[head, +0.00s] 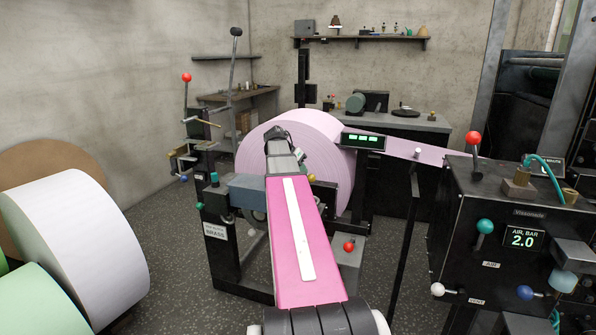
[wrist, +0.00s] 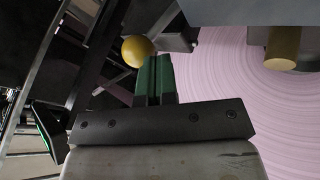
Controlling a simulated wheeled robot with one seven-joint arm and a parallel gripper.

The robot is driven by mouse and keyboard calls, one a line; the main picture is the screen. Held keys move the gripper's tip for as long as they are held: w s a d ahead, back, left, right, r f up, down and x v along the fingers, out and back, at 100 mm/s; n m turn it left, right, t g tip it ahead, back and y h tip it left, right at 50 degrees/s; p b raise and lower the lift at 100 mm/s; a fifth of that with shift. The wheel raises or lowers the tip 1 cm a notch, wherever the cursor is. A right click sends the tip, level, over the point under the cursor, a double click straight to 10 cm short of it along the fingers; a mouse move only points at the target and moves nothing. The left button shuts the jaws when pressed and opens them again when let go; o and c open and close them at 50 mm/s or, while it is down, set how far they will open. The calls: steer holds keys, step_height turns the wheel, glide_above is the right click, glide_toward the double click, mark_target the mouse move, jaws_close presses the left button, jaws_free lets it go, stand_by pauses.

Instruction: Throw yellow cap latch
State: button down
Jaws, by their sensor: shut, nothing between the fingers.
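A yellow ball knob (wrist: 138,51) shows in the wrist view, just left of and beyond my fingertips, close to a small grey block. A yellow knob (head: 311,178) also shows in the head view at the roll stand, right of my arm. My gripper (wrist: 154,62) has green fingers that are together and empty, beside the ball; I cannot tell whether they touch it. In the head view my arm hides the fingers. A brass-coloured cylinder (wrist: 282,48) sits at the right of the wrist view, in front of the pink roll (wrist: 245,90).
The large pink roll (head: 250,150) stands just behind the latch area. A red-knobbed box (head: 348,262) is right of my arm. The black air bar console (head: 510,230) stands at the right. White and green rolls (head: 75,235) lie at the left. Floor is clear between them and the stand.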

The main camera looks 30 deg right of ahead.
steer(key=shift+s+d+f+t+y, duration=0.2)
steer(key=shift+s+d+t+y, duration=0.2)
steer(key=shift+s+d+t, duration=0.15)
steer(key=shift+s+d+f, duration=0.2)
steer(key=shift+s+d, duration=0.05)
steer(key=shift+s, duration=0.15)
steer(key=shift+w, duration=0.1)
steer(key=shift+w+a, duration=0.1)
steer(key=shift+w, duration=0.2)
steer(key=w+a+f+v, duration=0.1)
steer(key=w+v, duration=0.1)
steer(key=v, duration=1)
steer(key=shift+w, duration=0.3)
